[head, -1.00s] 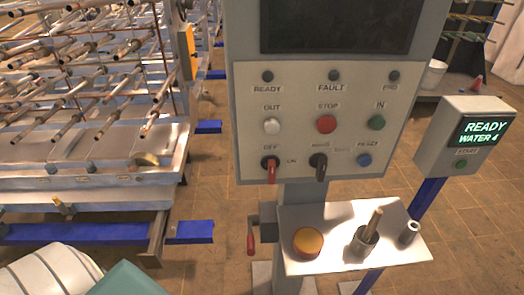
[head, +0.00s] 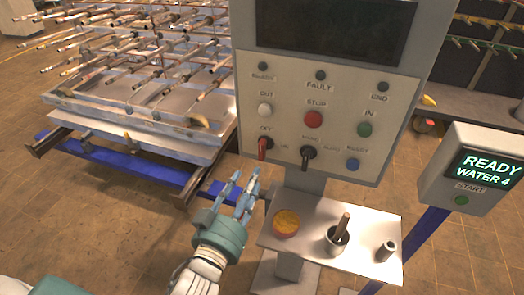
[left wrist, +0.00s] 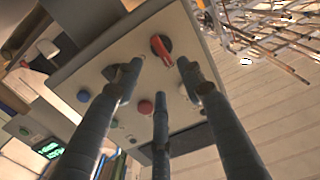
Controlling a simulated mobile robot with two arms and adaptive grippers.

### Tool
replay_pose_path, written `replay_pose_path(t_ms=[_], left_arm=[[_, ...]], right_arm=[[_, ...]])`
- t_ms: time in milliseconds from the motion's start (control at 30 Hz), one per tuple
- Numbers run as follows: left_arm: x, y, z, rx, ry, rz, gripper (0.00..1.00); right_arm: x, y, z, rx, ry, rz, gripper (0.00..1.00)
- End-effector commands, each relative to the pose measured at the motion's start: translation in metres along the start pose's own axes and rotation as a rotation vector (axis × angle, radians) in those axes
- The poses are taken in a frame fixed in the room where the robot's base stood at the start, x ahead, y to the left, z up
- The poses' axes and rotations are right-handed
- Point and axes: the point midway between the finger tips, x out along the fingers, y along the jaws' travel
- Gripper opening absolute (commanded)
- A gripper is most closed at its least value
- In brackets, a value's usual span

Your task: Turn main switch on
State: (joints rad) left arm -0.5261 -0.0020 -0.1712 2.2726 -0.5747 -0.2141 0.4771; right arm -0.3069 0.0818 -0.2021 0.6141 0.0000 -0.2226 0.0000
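The main switch (head: 264,147) is a red-handled rotary switch at the lower left of the grey control panel (head: 340,130). Its handle hangs roughly straight down, with OFF lettered above it and a faint label to its right. My left gripper (head: 242,178) is below and slightly left of the switch, fingers spread, holding nothing. In the left wrist view the red switch (left wrist: 162,48) shows just beyond and between the fingertips of my left gripper (left wrist: 158,72), with a gap that I cannot measure. My right gripper is in neither view.
A black-handled selector (head: 308,156) is right of the switch, with several buttons around. A READY display box (head: 474,172) stands right. A rack (head: 130,125) stands left.

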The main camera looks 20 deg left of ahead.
Motion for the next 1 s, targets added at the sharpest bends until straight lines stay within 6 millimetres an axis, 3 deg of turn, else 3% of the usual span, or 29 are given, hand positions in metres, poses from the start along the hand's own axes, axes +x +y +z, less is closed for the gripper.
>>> replay_pose_path(t_ms=[233, 600, 1000], left_arm=[[0.036, 0.001, -0.009, 0.001, 0.013, 0.003, 0.4], [0.096, 0.001, -0.006, 0.0, 0.01, 0.002, 0.4], [0.106, 0.001, -0.004, 0.0, 0.008, 0.002, 0.4]], right_arm=[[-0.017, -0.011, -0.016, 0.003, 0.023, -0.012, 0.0], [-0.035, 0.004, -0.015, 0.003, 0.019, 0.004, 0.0], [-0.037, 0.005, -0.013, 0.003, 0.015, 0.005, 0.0]])
